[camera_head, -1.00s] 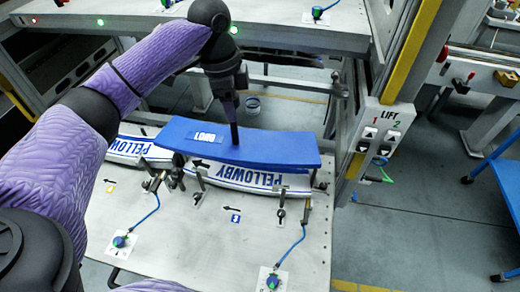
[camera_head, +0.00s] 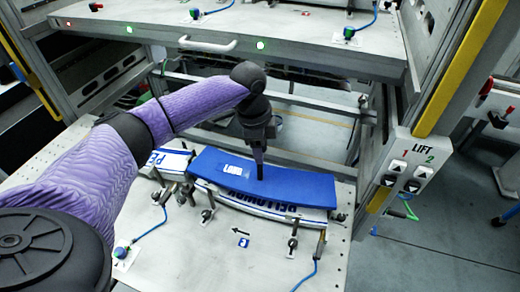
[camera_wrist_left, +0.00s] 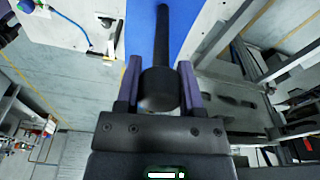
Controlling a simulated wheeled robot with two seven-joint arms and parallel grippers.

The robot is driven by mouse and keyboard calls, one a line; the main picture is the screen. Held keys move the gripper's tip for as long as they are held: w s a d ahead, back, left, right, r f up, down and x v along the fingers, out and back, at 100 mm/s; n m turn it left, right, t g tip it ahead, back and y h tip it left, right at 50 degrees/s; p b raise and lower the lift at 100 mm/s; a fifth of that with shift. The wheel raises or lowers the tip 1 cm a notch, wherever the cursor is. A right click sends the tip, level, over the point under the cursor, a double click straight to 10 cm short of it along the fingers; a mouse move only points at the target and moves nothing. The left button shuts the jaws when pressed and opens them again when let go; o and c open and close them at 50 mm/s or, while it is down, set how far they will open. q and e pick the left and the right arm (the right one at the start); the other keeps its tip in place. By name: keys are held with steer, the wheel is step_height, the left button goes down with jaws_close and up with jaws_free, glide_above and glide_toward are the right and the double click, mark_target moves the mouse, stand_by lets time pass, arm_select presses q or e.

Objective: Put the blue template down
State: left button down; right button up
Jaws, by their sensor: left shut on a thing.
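The blue template (camera_head: 300,188), a long, slightly curved board with a white label patch, lies over a white label panel with blue PELLOWBY lettering (camera_head: 270,208). Its far left end is over the panel's middle part, and a strip of panel shows along the near edge. I cannot tell whether the two touch. My left gripper (camera_head: 258,150) is above the template, shut on its upright black handle. In the left wrist view the two fingers (camera_wrist_left: 160,85) hold the dark handle (camera_wrist_left: 160,45), with the blue board (camera_wrist_left: 180,25) beyond it. My right gripper is not in view.
Clamps (camera_head: 208,205) on posts stand along the panel's near edge on the grey table (camera_head: 200,262). A blue hose lies on the table. A metal shelf (camera_head: 300,58) with a handle is behind, and a LIFT button post (camera_head: 408,172) stands to the right.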

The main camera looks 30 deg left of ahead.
arm_select(q)
steer(key=shift+c, duration=1.1)
jaws_free()
steer(key=shift+f, duration=0.15)
steer(key=r+p, duration=0.1)
steer(key=r, duration=0.3)
steer(key=r+p, duration=0.1)
steer(key=r, duration=0.3)
steer(key=a+r+p, duration=0.1)
steer(key=r, duration=0.3)
steer(key=shift+s+a+r, duration=0.1)
steer(key=shift+s, duration=0.15)
